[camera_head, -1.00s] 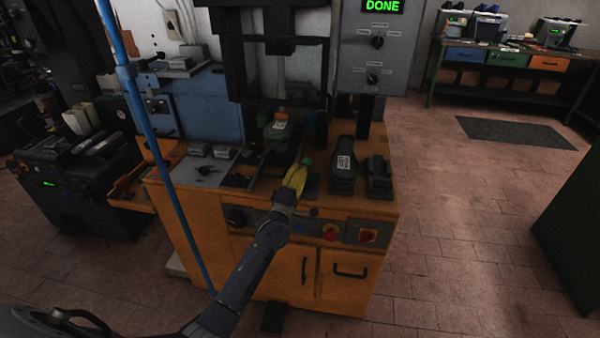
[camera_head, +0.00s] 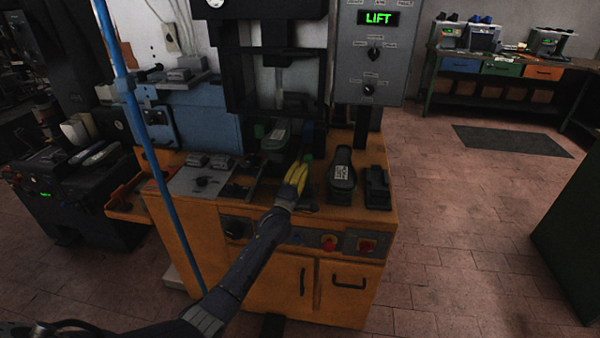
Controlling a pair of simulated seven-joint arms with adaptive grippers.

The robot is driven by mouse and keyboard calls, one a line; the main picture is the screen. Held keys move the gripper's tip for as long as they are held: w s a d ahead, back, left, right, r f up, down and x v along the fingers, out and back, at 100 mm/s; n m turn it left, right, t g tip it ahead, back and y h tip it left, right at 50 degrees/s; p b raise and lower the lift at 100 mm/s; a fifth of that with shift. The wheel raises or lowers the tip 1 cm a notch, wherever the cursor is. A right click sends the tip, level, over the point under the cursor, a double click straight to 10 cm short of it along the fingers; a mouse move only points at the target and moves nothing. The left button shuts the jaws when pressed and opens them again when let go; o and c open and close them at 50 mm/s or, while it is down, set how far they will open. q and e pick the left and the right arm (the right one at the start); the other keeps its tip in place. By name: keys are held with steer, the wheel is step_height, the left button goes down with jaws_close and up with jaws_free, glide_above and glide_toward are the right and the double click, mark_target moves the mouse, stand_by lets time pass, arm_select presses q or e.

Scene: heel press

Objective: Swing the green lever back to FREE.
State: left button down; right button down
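The green lever's round knob (camera_head: 308,158) shows at the front of the press, right at the yellow fingertips of my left gripper (camera_head: 298,175). The gripper reaches in from the front and hides most of the lever's arm. Its two yellow fingers lie close side by side; whether they grip the knob or only touch it is too small to tell. The press display (camera_head: 377,18) reads LIFT in green. A FREE mark cannot be made out. My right gripper is not in view.
A dark shoe form with a white label (camera_head: 342,176) and a dark block (camera_head: 377,188) stand right of the lever on the orange bench (camera_head: 222,209). The black press frame (camera_head: 231,75) rises behind. A blue pole (camera_head: 152,150) stands at left.

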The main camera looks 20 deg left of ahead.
arm_select(q)
steer(key=shift+w+a, duration=0.15)
steer(key=shift+w, duration=0.2)
steer(key=shift+w+r, duration=0.1)
stand_by(0.3)
steer(key=s+r, duration=0.4)
steer(key=s, duration=0.9)
steer(key=shift+s+r, duration=0.15)
stand_by(0.4)
